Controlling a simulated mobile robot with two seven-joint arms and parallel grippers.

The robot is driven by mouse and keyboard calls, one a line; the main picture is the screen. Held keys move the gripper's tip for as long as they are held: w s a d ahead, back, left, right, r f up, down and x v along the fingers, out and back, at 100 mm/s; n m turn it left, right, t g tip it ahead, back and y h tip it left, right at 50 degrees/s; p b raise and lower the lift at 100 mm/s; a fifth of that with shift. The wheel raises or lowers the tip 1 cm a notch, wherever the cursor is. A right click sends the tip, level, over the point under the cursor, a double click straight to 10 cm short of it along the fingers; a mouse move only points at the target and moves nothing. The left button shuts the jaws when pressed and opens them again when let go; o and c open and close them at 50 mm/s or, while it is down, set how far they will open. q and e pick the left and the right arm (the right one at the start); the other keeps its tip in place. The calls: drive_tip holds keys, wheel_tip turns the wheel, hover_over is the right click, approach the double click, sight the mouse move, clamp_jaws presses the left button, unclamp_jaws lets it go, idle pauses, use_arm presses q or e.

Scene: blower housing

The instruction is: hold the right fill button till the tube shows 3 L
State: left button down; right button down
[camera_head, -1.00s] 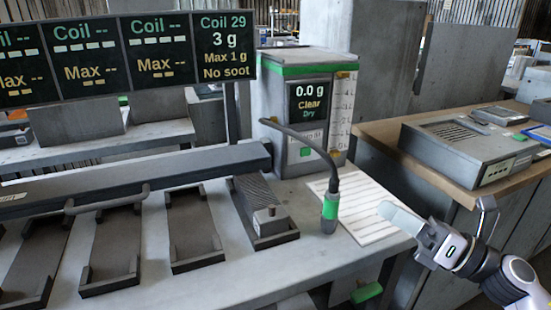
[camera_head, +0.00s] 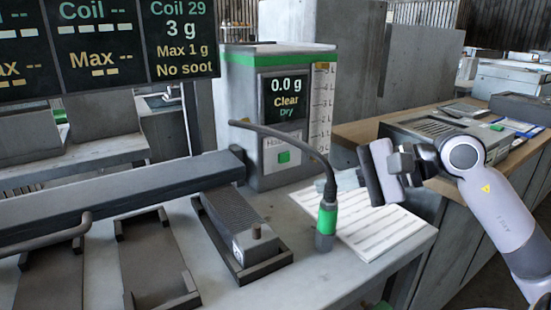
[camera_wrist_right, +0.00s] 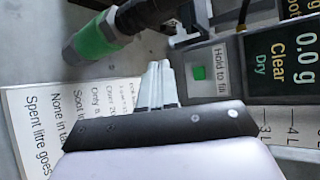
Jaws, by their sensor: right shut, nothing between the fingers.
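A grey unit with a green top band (camera_head: 278,60) stands on the bench in the head view. Its dark display (camera_head: 285,98) reads 0.0 g, Clear, Dry. Below it, a small green button (camera_head: 284,157) sits on a pale label; it also shows in the wrist view (camera_wrist_right: 199,73). It is the only such button I see. A pale litre-marked tube strip (camera_head: 322,105) runs up the unit's right edge; its level is not readable. My right gripper (camera_head: 346,180) is shut and empty, right of the button and apart from it. Its pale fingers show in the wrist view (camera_wrist_right: 158,80). My left gripper is not in view.
A black hose with a green-collared end (camera_head: 327,215) arches in front of the unit, close to my right gripper. A printed sheet (camera_head: 375,235) lies on the bench. A coil block (camera_head: 243,225) sits in a cradle; a Coil 29 screen (camera_head: 180,40) hangs behind.

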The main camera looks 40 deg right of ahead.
sight(284, 158)
idle(0.3)
drive_tip(key=shift+w+r, duration=0.15)
drive_tip(key=shift+w, duration=0.1)
drive_tip(key=w+p, duration=0.2)
drive_tip(key=w, duration=0.1)
drive_tip(key=w+p, duration=0.2)
drive_tip(key=shift+d+r, duration=0.15)
drive_tip(key=shift+d, duration=0.15)
drive_tip(key=shift+w+d+f, duration=0.1)
drive_tip(key=shift+w+f, duration=0.15)
drive_tip(key=shift+w, duration=0.65)
drive_tip(key=shift+w+d+b, duration=0.1)
drive_tip(key=shift+w+b, duration=0.2)
drive_tip(key=shift+w, duration=0.4)
idle(0.3)
